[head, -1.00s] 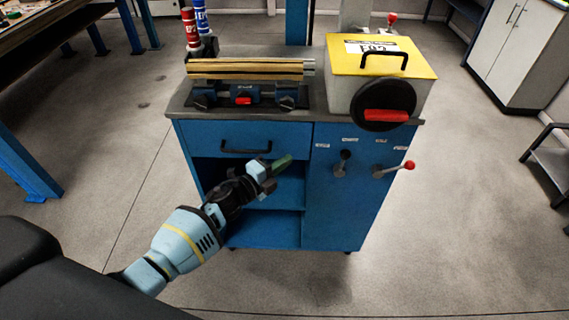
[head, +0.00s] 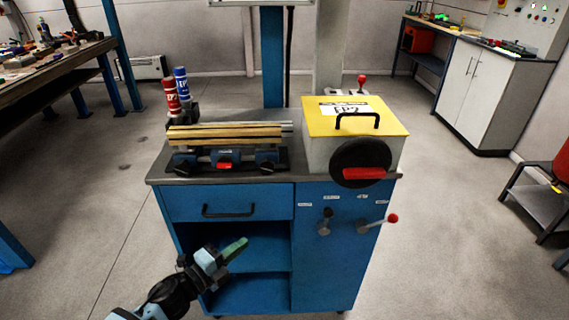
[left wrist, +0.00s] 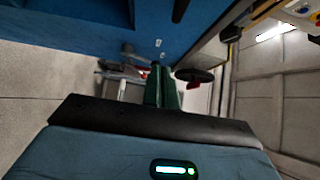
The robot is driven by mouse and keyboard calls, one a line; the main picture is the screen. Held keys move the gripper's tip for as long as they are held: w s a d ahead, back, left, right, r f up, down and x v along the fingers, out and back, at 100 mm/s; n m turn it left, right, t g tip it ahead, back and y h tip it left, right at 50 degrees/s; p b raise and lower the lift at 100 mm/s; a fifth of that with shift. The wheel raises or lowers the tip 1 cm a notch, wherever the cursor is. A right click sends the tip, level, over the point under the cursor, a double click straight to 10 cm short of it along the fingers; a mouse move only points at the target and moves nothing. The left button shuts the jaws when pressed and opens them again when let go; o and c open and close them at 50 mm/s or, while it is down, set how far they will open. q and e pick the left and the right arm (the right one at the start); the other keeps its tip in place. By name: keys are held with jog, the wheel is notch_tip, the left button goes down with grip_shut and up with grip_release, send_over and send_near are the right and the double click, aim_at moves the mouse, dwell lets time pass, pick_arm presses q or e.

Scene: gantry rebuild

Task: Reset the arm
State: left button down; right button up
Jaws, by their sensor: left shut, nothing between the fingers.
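My left gripper (head: 235,248) is in the lower left of the head view, in front of the open shelves of a blue cabinet (head: 338,265). Its green fingers are shut with nothing between them. In the left wrist view the closed green fingers (left wrist: 162,88) stand at the middle, with the blue cabinet front beyond. The rest of my left arm (head: 165,298) runs off the bottom edge. My right gripper is not in view.
On the cabinet top are a clamp fixture with long bars (head: 225,135), a yellow-lidded box (head: 355,115) with a black wheel, and red and blue bottles (head: 171,97). Levers (head: 325,222) stick out from the cabinet front. A workbench (head: 60,62) stands left; open floor lies either side.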

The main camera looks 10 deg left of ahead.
pick_arm(q)
jog(key=s+d+f+n+g+y+p, duration=0.1)
jog(key=s+f+n+g+y+p, duration=0.1)
jog(key=s+n, duration=0.5)
jog(key=s+f+n+g+y+p, duration=0.2)
jog(key=s+n, duration=0.5)
jog(key=s, duration=1)
jog(key=s+d+f+n+g+y+p, duration=0.1)
jog(key=s+f+n+g+y+p, duration=0.1)
jog(key=s+n, duration=0.5)
jog(key=s+f+g+p, duration=0.1)
jog(key=s+f, duration=0.1)
jog(key=s, duration=0.4)
jog(key=shift+d+f+n+y, duration=0.25)
jog(key=shift+d+n+y, duration=0.05)
jog(key=shift+n+y, duration=0.1)
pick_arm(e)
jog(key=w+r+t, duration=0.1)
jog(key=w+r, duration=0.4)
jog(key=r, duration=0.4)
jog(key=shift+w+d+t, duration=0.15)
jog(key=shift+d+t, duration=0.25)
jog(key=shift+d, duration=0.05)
